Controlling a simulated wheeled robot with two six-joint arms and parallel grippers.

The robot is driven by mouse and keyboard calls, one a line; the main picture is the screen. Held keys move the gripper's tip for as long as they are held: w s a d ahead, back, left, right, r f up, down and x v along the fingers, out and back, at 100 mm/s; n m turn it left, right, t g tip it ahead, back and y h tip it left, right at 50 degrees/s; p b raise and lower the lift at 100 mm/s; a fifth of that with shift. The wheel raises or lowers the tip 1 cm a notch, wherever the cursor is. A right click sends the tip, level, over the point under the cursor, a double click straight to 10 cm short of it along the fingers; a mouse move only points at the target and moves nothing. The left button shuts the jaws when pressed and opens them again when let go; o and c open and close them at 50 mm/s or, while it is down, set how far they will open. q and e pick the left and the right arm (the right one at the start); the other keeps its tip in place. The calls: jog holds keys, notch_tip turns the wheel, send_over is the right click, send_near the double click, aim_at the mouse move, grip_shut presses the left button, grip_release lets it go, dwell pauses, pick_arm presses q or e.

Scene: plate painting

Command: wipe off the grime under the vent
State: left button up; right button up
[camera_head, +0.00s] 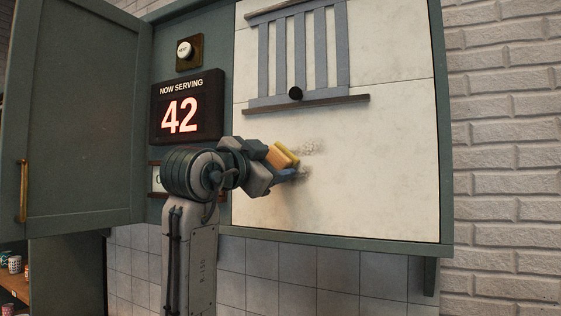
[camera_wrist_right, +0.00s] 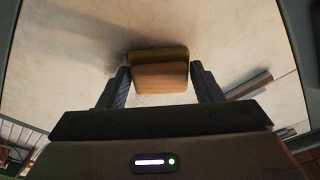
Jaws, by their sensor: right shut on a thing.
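The vent (camera_head: 305,50) is a set of blue-grey slats with a round black knob, high on a white panel (camera_head: 390,160). Below it a dark smudge of grime (camera_head: 312,146) shows on the panel, partly hidden behind my right gripper (camera_head: 285,165). My right gripper is shut on a yellow and orange sponge (camera_head: 279,156), held at the panel over the grime. In the right wrist view the sponge (camera_wrist_right: 160,75) sits between the two fingers, with dark grime (camera_wrist_right: 150,45) beside it. I cannot tell how firmly it touches. My left gripper is not in view.
A sign reading "NOW SERVING 42" (camera_head: 187,106) and a white button (camera_head: 185,49) are left of the panel. A green cabinet door (camera_head: 75,120) stands open at the left. The panel's right part is clear.

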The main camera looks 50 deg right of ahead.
aim_at(330, 151)
jog(key=shift+w+r, duration=0.1)
jog(key=shift+r, duration=0.5)
jog(key=shift+s+d+r+b, duration=0.15)
jog(key=shift+s+b, duration=0.1)
jog(key=shift+s, duration=0.3)
jog(key=shift+s+d+f+b, duration=0.1)
jog(key=shift+s+d+b, duration=0.1)
jog(key=shift+s, duration=0.35)
jog(key=shift+s+d+b, duration=0.25)
jog(key=shift+s+b, duration=0.35)
jog(key=shift+s, duration=0.45)
jog(key=shift+s+d, duration=0.25)
jog(key=shift+s, duration=0.65)
jog(key=shift+s+d+b, duration=0.25)
jog(key=shift+s+b, duration=0.55)
jog(key=shift+s, duration=0.1)
jog(key=shift+s+d+b, duration=0.15)
jog(key=shift+s+b, duration=0.05)
jog(key=shift+s, duration=0.35)
jog(key=shift+s+d+b, duration=0.15)
jog(key=shift+s, duration=0.35)
jog(key=shift+r, duration=0.1)
